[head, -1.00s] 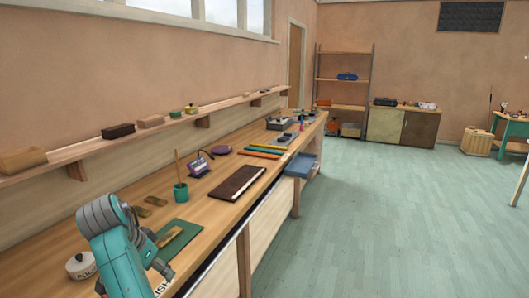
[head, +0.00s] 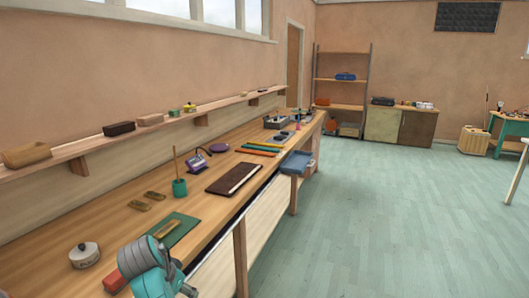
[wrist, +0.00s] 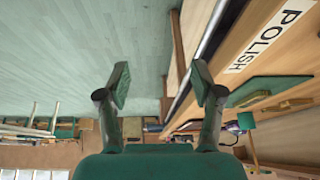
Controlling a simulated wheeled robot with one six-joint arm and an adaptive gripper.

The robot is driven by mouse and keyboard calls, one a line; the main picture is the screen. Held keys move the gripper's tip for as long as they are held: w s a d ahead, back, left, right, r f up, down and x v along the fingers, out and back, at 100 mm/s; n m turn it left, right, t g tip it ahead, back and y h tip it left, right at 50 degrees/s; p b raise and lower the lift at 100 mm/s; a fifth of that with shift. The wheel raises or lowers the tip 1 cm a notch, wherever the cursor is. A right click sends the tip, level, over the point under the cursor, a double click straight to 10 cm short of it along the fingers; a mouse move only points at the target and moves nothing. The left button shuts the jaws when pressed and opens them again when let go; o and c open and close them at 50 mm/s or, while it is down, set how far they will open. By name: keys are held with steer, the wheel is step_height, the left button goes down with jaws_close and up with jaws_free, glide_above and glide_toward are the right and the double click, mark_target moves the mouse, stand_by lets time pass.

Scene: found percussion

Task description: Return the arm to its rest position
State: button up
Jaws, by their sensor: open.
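My teal and grey arm (head: 150,268) shows at the bottom left of the head view, low at the front edge of the workbench (head: 85,218). My gripper (wrist: 160,85) is open and empty in the wrist view, its two fingers spread wide with floor and the bench's front edge behind them. No object is between the fingers. The fingertips cannot be made out in the head view. The wrist picture is upside down, with the floor at its top.
A POLISH label (wrist: 265,40) marks the bench. A blue tray (head: 296,163) juts from the bench edge. The floor (head: 380,220) at right is clear.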

steer(key=s+d+f+n+t+y, duration=0.1)
steer(key=s+d+f, duration=0.1)
steer(key=d+f, duration=0.65)
steer(key=s+d+f+n+t, duration=0.1)
steer(key=s+d+f, duration=0.1)
steer(key=d+f, duration=0.65)
steer(key=s+d+f+n+t+y, duration=0.1)
steer(key=s+d+f+t, duration=0.1)
steer(key=s+d+f, duration=1.05)
steer(key=s+d+r+t, duration=0.15)
steer(key=s+d, duration=0.25)
steer(key=s, duration=0.8)
steer(key=s+d+r+t, duration=0.2)
steer(key=s+d+r, duration=0.1)
steer(key=s+r, duration=0.8)
steer(key=s+d+r+t, duration=0.2)
steer(key=s+d+r, duration=0.2)
steer(key=s+r, duration=0.7)
steer(key=shift+s+d+r+n+h, duration=0.2)
steer(key=shift+r+n+h, duration=0.2)
steer(key=shift+r, duration=0.05)
